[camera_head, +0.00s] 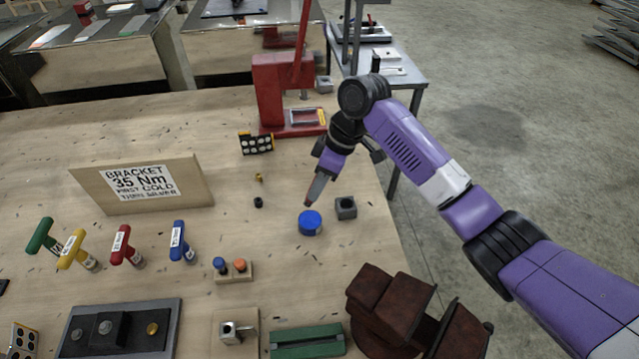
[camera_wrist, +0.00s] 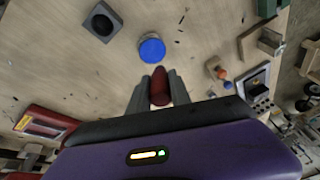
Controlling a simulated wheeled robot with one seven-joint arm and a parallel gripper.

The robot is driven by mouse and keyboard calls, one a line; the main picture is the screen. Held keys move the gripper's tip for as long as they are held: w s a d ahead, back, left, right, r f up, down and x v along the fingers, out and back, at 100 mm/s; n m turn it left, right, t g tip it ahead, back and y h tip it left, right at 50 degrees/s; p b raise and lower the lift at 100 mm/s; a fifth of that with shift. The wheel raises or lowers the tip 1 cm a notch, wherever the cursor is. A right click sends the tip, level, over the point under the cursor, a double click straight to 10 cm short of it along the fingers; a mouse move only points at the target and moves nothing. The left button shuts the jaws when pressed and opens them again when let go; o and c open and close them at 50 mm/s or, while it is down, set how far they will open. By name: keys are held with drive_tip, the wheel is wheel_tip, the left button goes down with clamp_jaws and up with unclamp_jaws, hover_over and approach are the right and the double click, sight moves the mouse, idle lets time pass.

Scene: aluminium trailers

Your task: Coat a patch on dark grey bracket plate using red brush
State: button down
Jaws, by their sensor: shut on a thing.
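My gripper (camera_head: 318,186) is above the right part of the wooden bench, pointing down. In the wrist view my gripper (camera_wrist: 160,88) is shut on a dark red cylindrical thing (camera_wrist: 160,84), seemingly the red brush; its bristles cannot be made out. A round blue-topped tin (camera_head: 310,222) stands on the bench just below and beyond the fingertips; it also shows in the wrist view (camera_wrist: 152,49). I cannot tell whether the brush touches it. A dark grey plate (camera_head: 165,318) with a black block and bolts lies at the bottom left, well away from my gripper.
A grey square block with a hole (camera_head: 346,208) stands right of the tin. A red press (camera_head: 283,90) stands behind. Rusty brown metal (camera_head: 385,305) and a green block (camera_head: 307,341) are at the front.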

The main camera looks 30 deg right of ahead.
drive_tip(key=shift+f, duration=0.6)
drive_tip(key=shift+f+b, duration=1.65)
drive_tip(key=shift+f, duration=0.5)
drive_tip(key=shift+f, duration=0.5)
drive_tip(key=shift+r+p, duration=1.75)
drive_tip(key=shift+r, duration=1.75)
